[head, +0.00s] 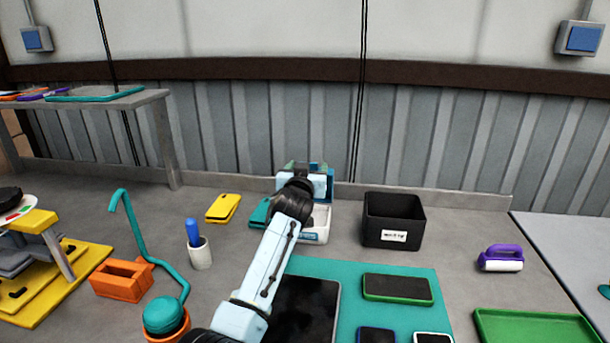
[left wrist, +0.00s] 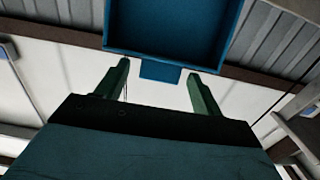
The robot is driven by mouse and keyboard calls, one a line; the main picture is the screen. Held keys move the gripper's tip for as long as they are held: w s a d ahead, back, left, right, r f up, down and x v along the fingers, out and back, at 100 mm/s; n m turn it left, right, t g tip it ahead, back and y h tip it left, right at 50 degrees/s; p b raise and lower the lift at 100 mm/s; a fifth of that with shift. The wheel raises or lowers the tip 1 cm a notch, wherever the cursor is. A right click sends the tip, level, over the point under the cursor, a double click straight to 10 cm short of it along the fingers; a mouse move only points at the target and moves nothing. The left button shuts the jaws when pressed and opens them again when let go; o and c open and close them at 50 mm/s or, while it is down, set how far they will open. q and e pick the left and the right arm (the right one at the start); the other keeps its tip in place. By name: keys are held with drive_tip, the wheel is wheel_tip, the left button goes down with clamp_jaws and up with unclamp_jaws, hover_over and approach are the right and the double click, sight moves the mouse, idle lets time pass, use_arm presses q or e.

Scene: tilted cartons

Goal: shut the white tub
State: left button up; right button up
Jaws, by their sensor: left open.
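The white tub (head: 316,226) stands on the table behind the teal mat, partly hidden by my left arm. Its blue lid (head: 331,187) is raised at the tub's back; in the left wrist view the lid (left wrist: 175,28) shows its hollow side and a small tab at its edge. My left gripper (head: 306,168) is open at the lid, above the tub. In the left wrist view its two green fingers (left wrist: 158,76) stand apart, with the tab between or just beyond their tips; I cannot tell whether they touch it. My right gripper is not in view.
A black open box (head: 393,205) stands right of the tub. A yellow case (head: 223,208) and a white cup (head: 200,254) with a blue item are to the left. Phones and a dark tablet (head: 304,308) lie on the teal mat (head: 352,270) in front.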

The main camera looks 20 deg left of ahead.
use_arm(q)
drive_tip(key=p+v, duration=0.1)
drive_tip(key=v, duration=1.2)
drive_tip(key=shift+s+p, duration=0.15)
drive_tip(key=shift+p, duration=0.15)
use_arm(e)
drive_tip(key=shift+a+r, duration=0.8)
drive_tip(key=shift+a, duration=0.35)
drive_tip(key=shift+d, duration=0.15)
